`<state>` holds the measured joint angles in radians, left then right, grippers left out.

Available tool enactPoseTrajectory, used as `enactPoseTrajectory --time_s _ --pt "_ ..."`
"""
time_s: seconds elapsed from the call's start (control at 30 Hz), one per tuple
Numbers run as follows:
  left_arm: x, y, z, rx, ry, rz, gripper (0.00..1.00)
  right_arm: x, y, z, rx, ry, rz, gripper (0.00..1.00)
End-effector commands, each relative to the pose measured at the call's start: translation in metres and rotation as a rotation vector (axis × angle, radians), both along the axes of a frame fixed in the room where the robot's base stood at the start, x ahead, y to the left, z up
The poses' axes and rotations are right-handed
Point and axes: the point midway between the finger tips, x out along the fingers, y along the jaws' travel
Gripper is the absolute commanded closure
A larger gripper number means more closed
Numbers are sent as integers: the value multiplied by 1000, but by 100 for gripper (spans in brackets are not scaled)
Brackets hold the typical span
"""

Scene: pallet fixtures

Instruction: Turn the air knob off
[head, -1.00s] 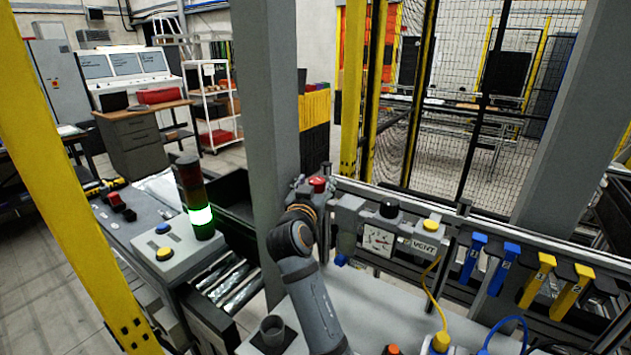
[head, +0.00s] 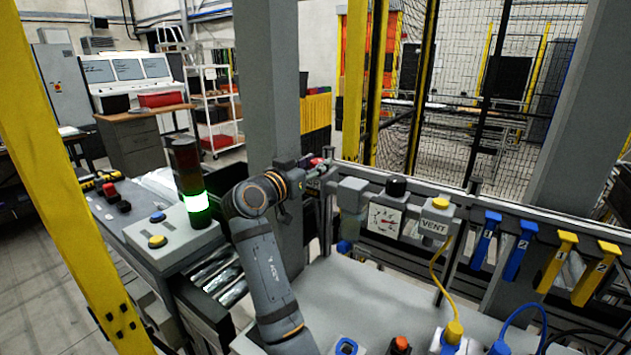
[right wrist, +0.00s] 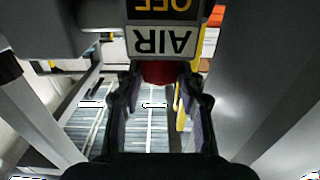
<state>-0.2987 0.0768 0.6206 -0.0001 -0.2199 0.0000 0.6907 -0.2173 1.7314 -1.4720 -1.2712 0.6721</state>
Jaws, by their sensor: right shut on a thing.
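The red air knob (head: 316,162) is at the left end of the rail, by the grey pillar. My right gripper (head: 312,168) comes at it from the left, shut on it. In the right wrist view the red knob (right wrist: 160,72) sits between the two fingers of my right gripper (right wrist: 158,98). A label (right wrist: 162,38) reading AIR, with OFF above it, appears upside down just above the knob. The gripper hides part of the knob in the head view. The left gripper is out of view.
The grey pillar (head: 268,80) stands close beside the gripper. Along the rail to the right are a gauge (head: 384,219), a yellow VENT button (head: 440,203), and blue and yellow tags. A signal tower (head: 187,185) glows green at left.

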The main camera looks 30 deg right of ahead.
Motion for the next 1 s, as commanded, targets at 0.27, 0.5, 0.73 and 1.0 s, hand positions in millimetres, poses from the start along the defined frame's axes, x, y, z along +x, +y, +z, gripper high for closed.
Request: enactPoseTrajectory --time_s 0.27,0.5,0.73,1.0 --pt "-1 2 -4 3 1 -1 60 0 1 -3 5 8 -32 94" --pt "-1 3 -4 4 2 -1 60 0 1 -3 5 6 -30 45" --pt "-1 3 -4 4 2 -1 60 0 1 -1 3 5 -30 39" --pt "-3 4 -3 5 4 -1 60 0 1 22 2 -2 -29 39"
